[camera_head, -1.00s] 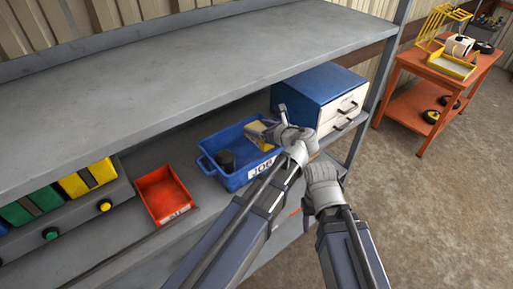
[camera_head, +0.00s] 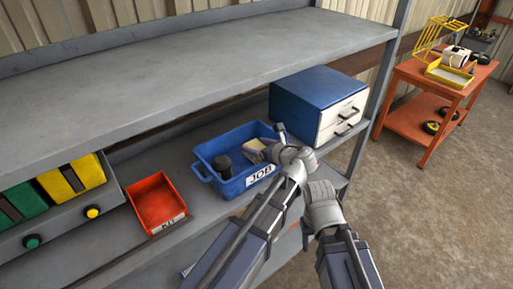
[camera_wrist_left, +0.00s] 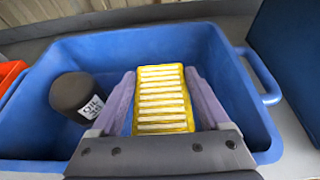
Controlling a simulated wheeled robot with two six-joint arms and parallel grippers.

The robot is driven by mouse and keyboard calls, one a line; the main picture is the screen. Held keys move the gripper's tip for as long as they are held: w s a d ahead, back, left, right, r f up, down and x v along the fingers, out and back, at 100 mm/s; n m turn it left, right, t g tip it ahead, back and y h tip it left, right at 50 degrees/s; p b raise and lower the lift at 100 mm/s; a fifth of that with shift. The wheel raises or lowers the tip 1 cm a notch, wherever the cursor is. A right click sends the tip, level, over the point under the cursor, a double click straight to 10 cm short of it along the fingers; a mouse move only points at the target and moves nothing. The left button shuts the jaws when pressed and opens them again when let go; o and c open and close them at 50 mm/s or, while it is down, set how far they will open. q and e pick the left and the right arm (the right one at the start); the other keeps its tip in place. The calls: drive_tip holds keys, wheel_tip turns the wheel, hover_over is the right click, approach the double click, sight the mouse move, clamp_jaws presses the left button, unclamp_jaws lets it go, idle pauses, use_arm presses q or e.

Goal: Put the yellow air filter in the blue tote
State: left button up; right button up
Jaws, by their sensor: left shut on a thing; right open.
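The yellow air filter (camera_wrist_left: 162,98), a yellow frame with pale pleats, is between the fingers of my left gripper (camera_wrist_left: 163,95) in the left wrist view. That gripper is shut on it, inside or just over the blue tote (camera_wrist_left: 215,50). In the head view the filter (camera_head: 253,150) shows only partly beside my left gripper (camera_head: 268,146), over the right part of the blue tote (camera_head: 232,187), which is labelled JOB. I cannot tell whether the filter touches the tote floor. My right gripper (camera_head: 305,236) is low at the right, apart from the tote; its fingers are hardly visible.
A dark oil filter (camera_wrist_left: 76,97) stands in the tote's left part. A red bin (camera_head: 157,203) is to the left and a blue cabinet with white drawers (camera_head: 318,93) to the right. The grey upper shelf (camera_head: 190,75) hangs above. An orange cart (camera_head: 410,118) stands far right.

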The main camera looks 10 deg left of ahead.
use_arm(q)
drive_tip(key=shift+f+b, duration=0.6)
drive_tip(key=o, duration=1.3)
drive_tip(key=shift+c, duration=0.2)
drive_tip(key=shift+r, duration=0.1)
